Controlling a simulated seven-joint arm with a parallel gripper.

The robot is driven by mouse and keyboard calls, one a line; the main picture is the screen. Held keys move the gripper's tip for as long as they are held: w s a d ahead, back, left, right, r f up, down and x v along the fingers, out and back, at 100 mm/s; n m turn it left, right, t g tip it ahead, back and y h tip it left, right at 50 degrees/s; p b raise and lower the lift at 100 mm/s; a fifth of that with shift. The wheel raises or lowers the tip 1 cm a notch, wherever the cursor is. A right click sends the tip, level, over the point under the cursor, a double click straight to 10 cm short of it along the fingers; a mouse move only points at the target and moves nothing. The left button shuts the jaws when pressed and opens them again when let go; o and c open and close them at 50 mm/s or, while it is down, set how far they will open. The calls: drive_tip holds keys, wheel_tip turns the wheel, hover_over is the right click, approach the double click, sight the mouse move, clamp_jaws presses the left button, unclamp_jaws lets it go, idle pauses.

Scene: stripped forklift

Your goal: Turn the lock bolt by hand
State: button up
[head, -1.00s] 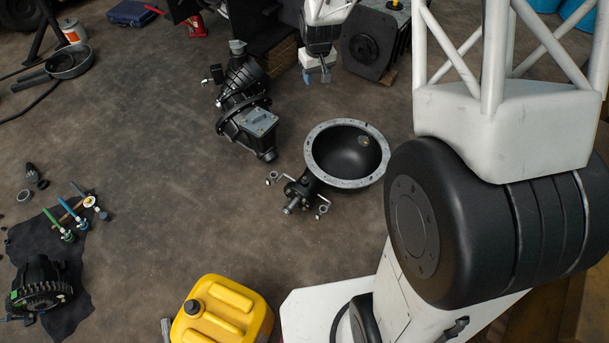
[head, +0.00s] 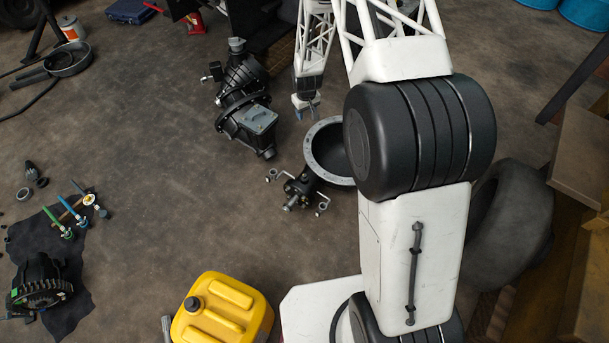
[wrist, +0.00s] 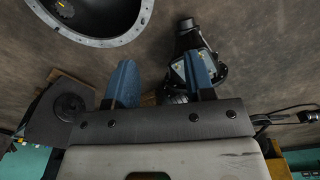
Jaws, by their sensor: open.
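The round black housing with a pale flanged rim (head: 318,150) lies on the floor, its right side hidden behind my arm. A dark shaft end (head: 299,190) sticks out at its lower left. Small silver bolt-like pieces stand on either side of it, one at the left (head: 272,175) and one at the right (head: 322,207). I cannot tell which is the lock bolt. My gripper (head: 306,107) is open and empty, above the floor near the housing's far rim. In the wrist view its blue fingers (wrist: 160,78) are apart, with the housing rim (wrist: 110,41) at the upper left.
A black gear unit with a grey cover (head: 260,122) lies left of the housing. A yellow canister (head: 225,312) stands at the front. Tools on a dark cloth (head: 60,260) and a geared part (head: 40,287) are at the left.

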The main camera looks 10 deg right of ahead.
wheel_tip(320, 180, down, 16)
drive_tip(key=n, duration=0.1)
hover_over(304, 175)
drive_tip(key=shift+g, duration=0.3)
wheel_tip(304, 175, down, 17)
drive_tip(key=shift+d, duration=0.1)
drive_tip(key=shift+f, duration=0.2)
drive_tip(key=shift+f, duration=3.65)
drive_tip(key=shift+c, duration=0.2)
clamp_jaws()
